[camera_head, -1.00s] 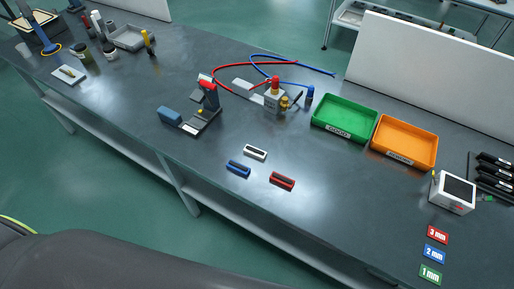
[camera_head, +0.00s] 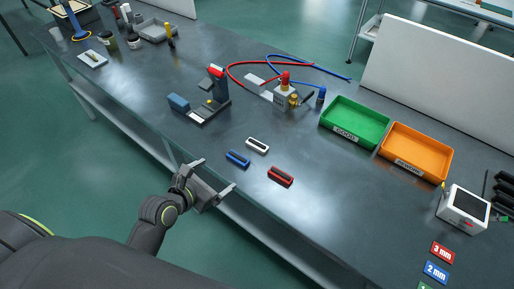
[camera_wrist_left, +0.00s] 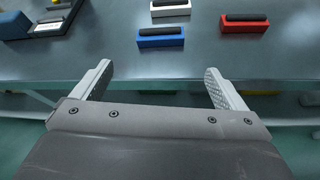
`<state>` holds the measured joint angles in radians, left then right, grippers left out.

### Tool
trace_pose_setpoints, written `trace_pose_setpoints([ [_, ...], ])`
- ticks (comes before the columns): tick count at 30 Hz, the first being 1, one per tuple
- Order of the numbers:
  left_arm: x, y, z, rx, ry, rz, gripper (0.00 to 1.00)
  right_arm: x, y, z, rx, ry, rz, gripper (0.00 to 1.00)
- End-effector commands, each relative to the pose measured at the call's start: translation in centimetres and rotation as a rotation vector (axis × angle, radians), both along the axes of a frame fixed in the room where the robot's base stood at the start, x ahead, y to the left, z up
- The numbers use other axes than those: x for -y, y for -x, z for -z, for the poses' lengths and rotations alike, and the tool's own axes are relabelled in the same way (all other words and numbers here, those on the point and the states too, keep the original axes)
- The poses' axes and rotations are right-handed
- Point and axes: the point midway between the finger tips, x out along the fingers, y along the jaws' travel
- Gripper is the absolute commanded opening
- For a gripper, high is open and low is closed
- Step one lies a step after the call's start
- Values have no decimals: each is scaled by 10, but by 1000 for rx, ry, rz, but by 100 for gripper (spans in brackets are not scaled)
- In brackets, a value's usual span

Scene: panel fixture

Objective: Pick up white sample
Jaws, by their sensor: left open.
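The white sample (camera_head: 257,145) is a small white block with a dark top, lying on the dark bench. It also shows at the top of the left wrist view (camera_wrist_left: 171,9). A blue sample (camera_head: 238,158) lies just in front of it and a red sample (camera_head: 281,176) lies to its right. In the left wrist view the blue sample (camera_wrist_left: 161,36) is between my gripper and the white one. My left gripper (camera_head: 215,178) is open and empty at the bench's front edge, apart from all the samples. My right gripper is not in view.
A green tray (camera_head: 326,122) and an orange tray (camera_head: 383,152) stand at the right. A device with red and blue hoses (camera_head: 284,96) stands behind the samples. A dark fixture with a blue block (camera_head: 178,103) is at their left. Bare bench surrounds the samples.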

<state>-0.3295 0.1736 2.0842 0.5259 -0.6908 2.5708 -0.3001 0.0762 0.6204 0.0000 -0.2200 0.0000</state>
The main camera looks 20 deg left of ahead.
Motion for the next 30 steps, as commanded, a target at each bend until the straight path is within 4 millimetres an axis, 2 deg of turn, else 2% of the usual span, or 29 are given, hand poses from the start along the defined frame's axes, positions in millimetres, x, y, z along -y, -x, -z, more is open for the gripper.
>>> trace_pose_setpoints([
  [3, 8, 1, -23, 17, 117, -24, 94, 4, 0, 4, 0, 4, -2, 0],
  [8, 14, -3, -34, 21, 186, -37, 94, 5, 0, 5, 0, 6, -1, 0],
  [21, 38, -80, -1, 21, 188, -37, 94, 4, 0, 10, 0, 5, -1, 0],
  [25, 42, -97, 6, 21, 187, -38, 94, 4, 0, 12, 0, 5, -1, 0],
  [30, 45, -106, 10, 20, 186, -38, 94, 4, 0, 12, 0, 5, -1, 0],
])
